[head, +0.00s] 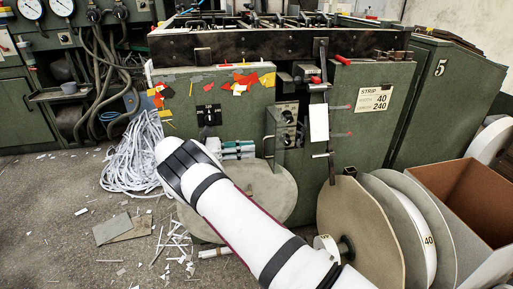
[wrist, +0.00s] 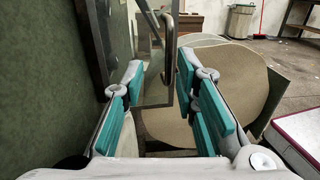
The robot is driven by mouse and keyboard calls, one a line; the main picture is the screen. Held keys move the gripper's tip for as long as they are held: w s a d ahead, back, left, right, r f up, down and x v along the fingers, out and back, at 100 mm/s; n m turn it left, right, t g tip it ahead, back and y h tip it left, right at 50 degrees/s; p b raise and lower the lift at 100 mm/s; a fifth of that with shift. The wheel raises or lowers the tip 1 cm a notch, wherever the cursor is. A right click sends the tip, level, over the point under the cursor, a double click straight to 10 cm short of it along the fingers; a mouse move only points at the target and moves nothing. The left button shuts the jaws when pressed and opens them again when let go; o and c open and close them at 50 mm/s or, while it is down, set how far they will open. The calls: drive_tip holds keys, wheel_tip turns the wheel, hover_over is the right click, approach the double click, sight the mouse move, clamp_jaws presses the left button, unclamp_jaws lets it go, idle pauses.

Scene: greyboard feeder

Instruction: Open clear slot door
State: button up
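The clear slot door (wrist: 152,88) shows in the wrist view as a see-through pane with a grey metal edge and a vertical bar handle (wrist: 171,50). In the head view the clear door (head: 271,130) is at the machine's front, beside the dial panel. My gripper (wrist: 158,80) is open, with teal pads on both fingers. The bar and pane edge appear between the fingertips, with gaps on both sides; I cannot tell how deep they are. In the head view my gripper (head: 254,150) is left of the door, partly hidden behind my arm.
The green machine front (head: 345,150) is close on the gripper's left in the wrist view. Large board discs (head: 362,235) stand at the right, beside a brown-lined bin (head: 470,195). Paper strips (head: 140,155) heap on the floor at left.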

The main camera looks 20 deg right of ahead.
drive_tip(key=shift+v, duration=1.3)
drive_tip(key=shift+r, duration=0.1)
clamp_jaws()
drive_tip(key=n+t+y+p, duration=0.2)
drive_tip(key=n+t+p, duration=1.05)
drive_tip(key=n, duration=1.45)
approach(275, 150)
drive_tip(key=s+t+b, duration=0.1)
drive_tip(key=s+b, duration=0.1)
drive_tip(key=s, duration=0.3)
drive_tip(key=shift+y, duration=0.3)
drive_tip(key=b+x, duration=0.1)
drive_tip(key=x, duration=0.2)
drive_tip(key=w+x, duration=0.1)
drive_tip(key=x, duration=0.2)
drive_tip(key=a+b+x, duration=0.1)
drive_tip(key=x, duration=0.2)
drive_tip(key=shift+w+d+b, duration=0.15)
drive_tip(key=shift+w+b, duration=0.15)
drive_tip(key=shift+w, duration=0.15)
drive_tip(key=shift+w+a, duration=0.5)
drive_tip(key=shift+a, duration=0.05)
